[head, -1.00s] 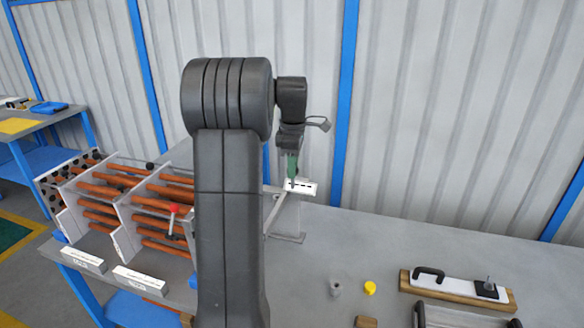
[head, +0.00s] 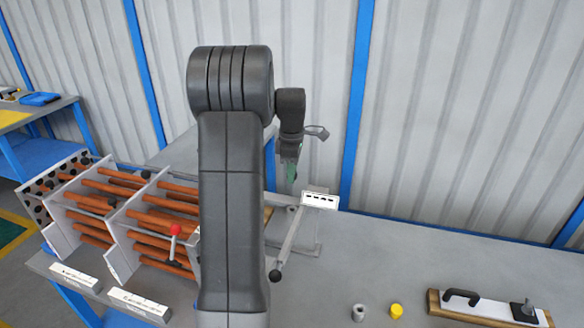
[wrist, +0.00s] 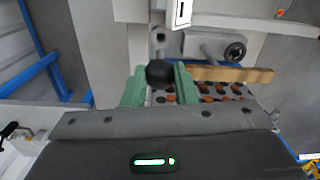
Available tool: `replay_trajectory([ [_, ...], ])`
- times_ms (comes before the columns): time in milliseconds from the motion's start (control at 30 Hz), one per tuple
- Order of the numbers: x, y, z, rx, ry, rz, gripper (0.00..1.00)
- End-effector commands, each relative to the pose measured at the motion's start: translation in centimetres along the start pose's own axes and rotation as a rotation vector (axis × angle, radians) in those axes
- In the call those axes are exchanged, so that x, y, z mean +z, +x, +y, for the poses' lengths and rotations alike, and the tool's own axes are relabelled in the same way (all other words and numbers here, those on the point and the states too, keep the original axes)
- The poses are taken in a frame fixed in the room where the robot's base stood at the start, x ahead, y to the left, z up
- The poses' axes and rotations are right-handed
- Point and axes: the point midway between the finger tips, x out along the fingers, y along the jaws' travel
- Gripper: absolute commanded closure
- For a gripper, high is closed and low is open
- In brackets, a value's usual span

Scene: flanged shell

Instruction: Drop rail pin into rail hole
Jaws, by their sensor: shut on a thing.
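My gripper (head: 291,178) hangs over the far part of the bench, just left of a white label plate. In the wrist view its green fingers (wrist: 160,88) are closed around a black ball-headed piece (wrist: 160,73), which looks like the rail pin's knob. In the head view a grey rail (head: 291,240) runs toward me from below the gripper. The pin and hole are too small to tell there.
A tube bundle with orange rods and grey plates (head: 155,215) stands at left. The white label plate (head: 320,200) is close beside the gripper. A grey cylinder (head: 358,313), a yellow cap (head: 396,310) and a handled board (head: 485,305) lie at right. The bench between is clear.

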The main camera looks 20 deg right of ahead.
Motion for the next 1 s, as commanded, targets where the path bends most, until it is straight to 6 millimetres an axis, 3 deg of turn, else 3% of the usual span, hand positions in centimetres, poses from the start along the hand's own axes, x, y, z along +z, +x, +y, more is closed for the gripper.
replay_trajectory([
  [367,0.1,0.3,0.0,0.0,0.0,0.0,0.97],
  [1000,0.1,3.4,0.0,0.0,0.0,0.0,0.97],
])
